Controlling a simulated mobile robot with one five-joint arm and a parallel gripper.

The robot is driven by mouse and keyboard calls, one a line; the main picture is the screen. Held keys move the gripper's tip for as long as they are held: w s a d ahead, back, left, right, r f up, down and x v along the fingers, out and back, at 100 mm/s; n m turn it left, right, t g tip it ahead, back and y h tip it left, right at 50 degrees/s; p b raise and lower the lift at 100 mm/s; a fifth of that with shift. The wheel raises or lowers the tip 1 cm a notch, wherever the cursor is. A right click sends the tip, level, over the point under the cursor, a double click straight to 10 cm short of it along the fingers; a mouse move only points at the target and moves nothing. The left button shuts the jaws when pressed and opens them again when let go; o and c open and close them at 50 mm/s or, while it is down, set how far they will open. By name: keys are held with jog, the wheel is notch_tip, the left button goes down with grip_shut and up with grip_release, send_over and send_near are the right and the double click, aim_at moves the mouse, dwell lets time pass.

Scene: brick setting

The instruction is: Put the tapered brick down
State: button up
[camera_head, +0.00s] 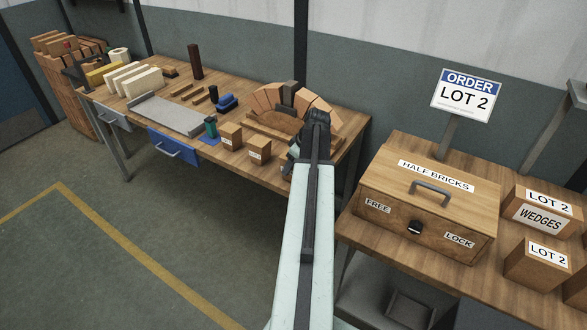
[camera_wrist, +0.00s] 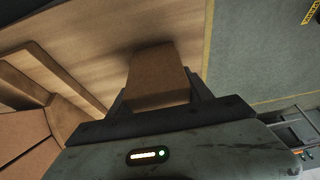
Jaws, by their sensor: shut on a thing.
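The tapered brick (camera_wrist: 158,75) is brown and shows in the wrist view between the two dark fingers of my gripper (camera_wrist: 158,92). My gripper is shut on it. The brick is over the wooden tabletop near its edge, with a dark shadow around its far end; I cannot tell whether it touches the wood. In the head view my gripper (camera_head: 289,168) is at the right part of the long workbench (camera_head: 345,125), in front of the brick arch (camera_head: 268,98). My arm hides the held brick there.
In the wrist view, arch parts (camera_wrist: 45,85) lie close on the left. A half bricks box (camera_head: 430,195) stands on the right table, beside a wedges box (camera_head: 540,215). The grey tray (camera_head: 165,113) is farther left.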

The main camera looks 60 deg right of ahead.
jog(key=shift+r, duration=0.15)
jog(key=shift+f, duration=0.2)
jog(key=o, duration=1.7)
jog(key=shift+s+r+p, duration=0.1)
jog(key=shift+r+p, duration=0.45)
jog(key=shift+r, duration=0.05)
jog(key=p+v, duration=1)
jog(key=v, duration=0.1)
